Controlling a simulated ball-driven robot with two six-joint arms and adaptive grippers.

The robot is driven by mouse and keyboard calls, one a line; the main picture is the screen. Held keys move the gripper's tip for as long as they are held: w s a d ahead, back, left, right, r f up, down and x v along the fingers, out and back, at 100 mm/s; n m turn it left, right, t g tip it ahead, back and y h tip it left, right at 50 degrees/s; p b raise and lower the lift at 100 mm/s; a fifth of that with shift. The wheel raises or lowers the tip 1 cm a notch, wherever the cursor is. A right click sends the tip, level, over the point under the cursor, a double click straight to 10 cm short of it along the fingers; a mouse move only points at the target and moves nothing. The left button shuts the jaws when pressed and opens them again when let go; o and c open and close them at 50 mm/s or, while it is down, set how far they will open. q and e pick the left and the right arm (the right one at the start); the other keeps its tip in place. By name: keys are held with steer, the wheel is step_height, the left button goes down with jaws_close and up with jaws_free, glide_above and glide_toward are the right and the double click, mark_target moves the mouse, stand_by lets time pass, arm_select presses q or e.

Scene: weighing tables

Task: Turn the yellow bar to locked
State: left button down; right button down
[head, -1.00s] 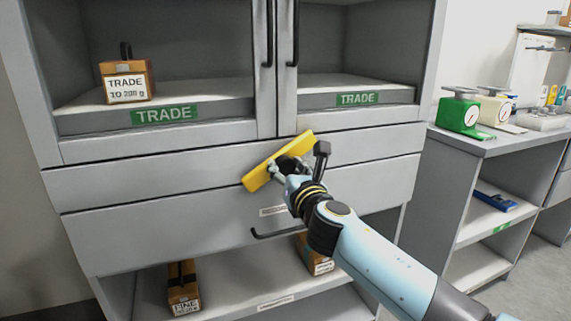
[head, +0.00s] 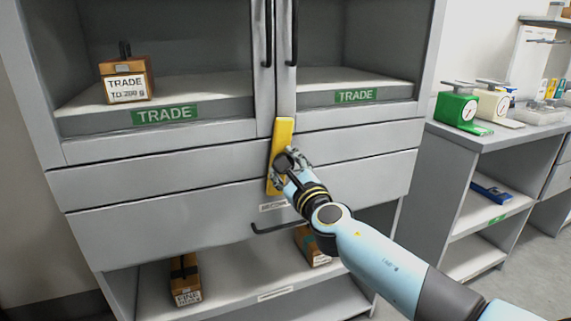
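The yellow bar (head: 284,131) is on the front of the grey cabinet, below the meeting edges of its two doors. It stands nearly upright, leaning slightly, with its top end over the bottom of the door seam and its lower end over the drawer fronts. My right gripper (head: 287,164) is at the middle of the bar, its fingers closed around it. The fingers and wrist hide part of the bar's middle and lower half. My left gripper is not in view.
Two black vertical door handles (head: 268,35) rise above the bar. A black drawer handle (head: 268,229) sticks out below my wrist. A box marked TRADE (head: 126,82) stands inside on the left. Side shelving (head: 466,140) with a green scale (head: 457,108) stands at right.

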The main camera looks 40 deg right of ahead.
steer(key=shift+n, duration=0.8)
steer(key=c, duration=0.7)
jaws_free()
steer(key=v, duration=1.2)
